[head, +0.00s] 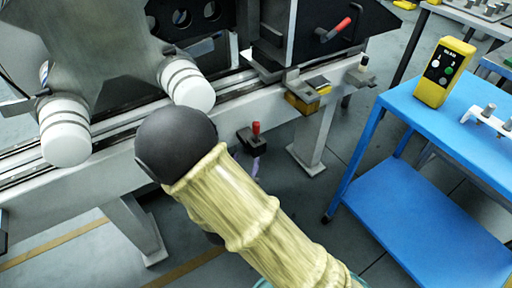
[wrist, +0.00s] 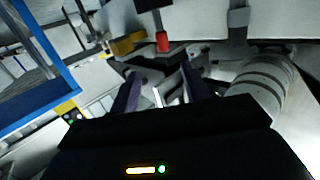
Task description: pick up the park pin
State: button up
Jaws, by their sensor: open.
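The likely park pin (head: 256,128) has a red grip and stands upright in a small black bracket (head: 252,144) on the front of the grey machine rail. In the wrist view the red grip (wrist: 162,42) shows beyond the fingertips, with the dark bracket (wrist: 150,62) beside it. My gripper (wrist: 160,71) is open, its two purple fingers apart with nothing seen between them. The fingers point toward the bracket, and the red grip is not between them. In the head view my forearm hides most of the gripper; only a bit of purple finger shows below the bracket.
A blue cart (head: 415,185) stands at the right with a yellow button box (head: 444,72) on top. A yellow block (head: 303,100) sits on the rail right of the bracket. A red-handled lever (head: 338,29) is on the machine behind. White rollers (head: 187,86) stand at left.

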aim_at(255, 129)
jog(key=shift+s+a+f+t, duration=0.2)
jog(key=shift+s+a+t, duration=0.15)
jog(key=shift+s+t, duration=0.15)
jog(key=shift+w, duration=0.1)
jog(key=w, duration=0.4)
jog(key=w+d+b, duration=0.1)
jog(key=w, duration=0.3)
jog(key=w+d, duration=0.1)
jog(key=w, duration=0.3)
jog(key=shift+d+b, duration=0.2)
jog(key=shift+b, duration=0.1)
jog(key=w, duration=0.2)
jog(key=w+d+b, duration=0.1)
jog(key=w, duration=0.2)
jog(key=shift+f, duration=0.15)
jog(key=shift+s, duration=0.15)
